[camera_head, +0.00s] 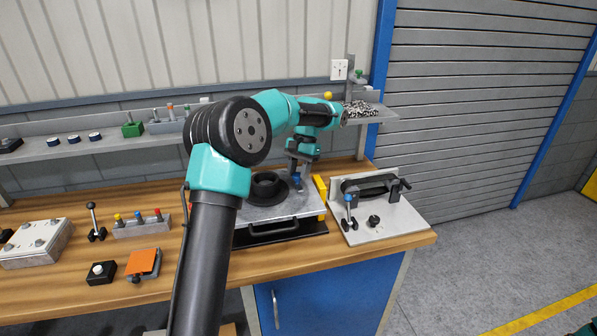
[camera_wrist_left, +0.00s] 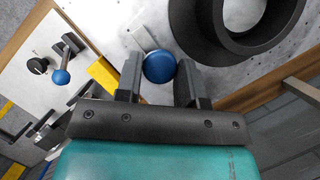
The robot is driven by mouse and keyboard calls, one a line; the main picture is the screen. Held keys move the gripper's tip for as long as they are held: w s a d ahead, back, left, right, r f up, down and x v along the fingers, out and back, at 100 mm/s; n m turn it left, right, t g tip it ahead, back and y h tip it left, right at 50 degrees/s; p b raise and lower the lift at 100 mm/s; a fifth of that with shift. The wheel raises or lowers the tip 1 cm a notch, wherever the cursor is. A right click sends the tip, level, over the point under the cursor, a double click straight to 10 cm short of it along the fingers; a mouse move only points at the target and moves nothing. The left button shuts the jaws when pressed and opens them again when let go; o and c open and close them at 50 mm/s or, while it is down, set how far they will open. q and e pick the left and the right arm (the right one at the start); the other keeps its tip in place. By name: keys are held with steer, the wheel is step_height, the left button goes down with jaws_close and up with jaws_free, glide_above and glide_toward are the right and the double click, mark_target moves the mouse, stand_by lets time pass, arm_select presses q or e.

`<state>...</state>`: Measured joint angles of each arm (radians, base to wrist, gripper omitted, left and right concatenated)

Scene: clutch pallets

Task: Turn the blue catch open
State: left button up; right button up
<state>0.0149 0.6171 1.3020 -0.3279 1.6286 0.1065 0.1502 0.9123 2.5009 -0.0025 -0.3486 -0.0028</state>
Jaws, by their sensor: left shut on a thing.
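The blue catch (camera_head: 297,181) has a round blue knob and stands on a metal plate (camera_head: 290,212) beside a black ring-shaped part (camera_head: 266,187). In the left wrist view the blue knob (camera_wrist_left: 158,67) lies between the two dark fingers, with a pale bar running from it toward the top. My left gripper (camera_head: 299,168) reaches down from above and is shut on the blue catch; it also shows in the left wrist view (camera_wrist_left: 158,82). The lower part of the catch is hidden by the knob and fingers. My right gripper is not in view.
To the right, a fixture plate (camera_head: 385,222) carries a black handle and another blue-knobbed lever (camera_head: 349,199). A yellow block (camera_head: 320,187) stands close to the gripper. Small levers, an orange switch (camera_head: 143,263) and a coloured-peg block (camera_head: 142,225) lie left on the wooden bench.

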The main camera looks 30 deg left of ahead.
arm_select(q)
steer(key=o, duration=0.9)
